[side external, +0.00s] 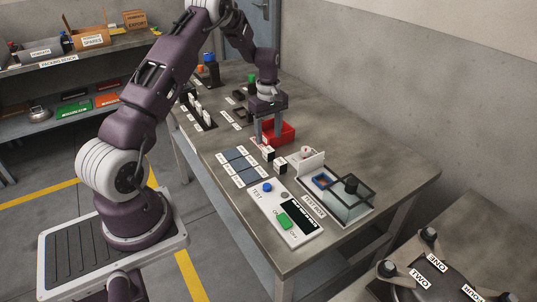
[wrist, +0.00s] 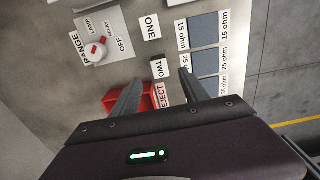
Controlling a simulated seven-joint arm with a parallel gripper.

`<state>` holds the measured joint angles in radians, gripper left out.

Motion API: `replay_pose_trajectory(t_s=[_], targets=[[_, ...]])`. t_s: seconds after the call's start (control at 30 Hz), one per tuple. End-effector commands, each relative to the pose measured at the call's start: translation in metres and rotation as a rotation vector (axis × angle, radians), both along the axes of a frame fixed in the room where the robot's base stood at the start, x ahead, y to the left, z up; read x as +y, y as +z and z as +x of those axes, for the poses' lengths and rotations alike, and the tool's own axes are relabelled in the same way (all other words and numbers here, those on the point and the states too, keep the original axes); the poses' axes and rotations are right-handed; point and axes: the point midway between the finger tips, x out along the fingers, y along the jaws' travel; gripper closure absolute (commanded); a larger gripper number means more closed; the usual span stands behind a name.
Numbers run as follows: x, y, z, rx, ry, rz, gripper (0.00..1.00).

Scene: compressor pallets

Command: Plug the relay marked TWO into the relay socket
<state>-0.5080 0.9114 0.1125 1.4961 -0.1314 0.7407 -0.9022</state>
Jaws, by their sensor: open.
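The relay marked TWO (wrist: 158,68) shows its white lettered face between my fingertips in the wrist view. In the side external view it appears as a small black-and-white block (side external: 268,153) just below the fingers. The relay marked ONE (wrist: 150,28) stands beside it, apart from my gripper. My gripper (wrist: 159,78) is open, pointing down, with one finger on each side of TWO. In the side view my gripper (side external: 268,141) is over the bench beside the red bin; whether the fingers touch the relay cannot be told. I cannot clearly make out the relay socket.
A red bin (side external: 284,131), by the REJECT label (wrist: 160,95), stands close to one finger. Grey-blue pads (side external: 240,163) with ohm labels lie nearby. A range knob (wrist: 97,50) stands near the relays.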

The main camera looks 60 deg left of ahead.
Motion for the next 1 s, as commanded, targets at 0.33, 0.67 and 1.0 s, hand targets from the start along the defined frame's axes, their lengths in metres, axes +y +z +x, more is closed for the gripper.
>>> replay_pose_trajectory(t_s=[0.33, 0.67, 1.0], targets=[[-0.001, -0.053, 0.0, 0.0, -0.003, -0.001, 0.47], [-0.001, -0.053, 0.0, 0.0, -0.004, -0.001, 0.75], [-0.001, -0.053, 0.0, 0.0, -0.005, -0.001, 1.0]])
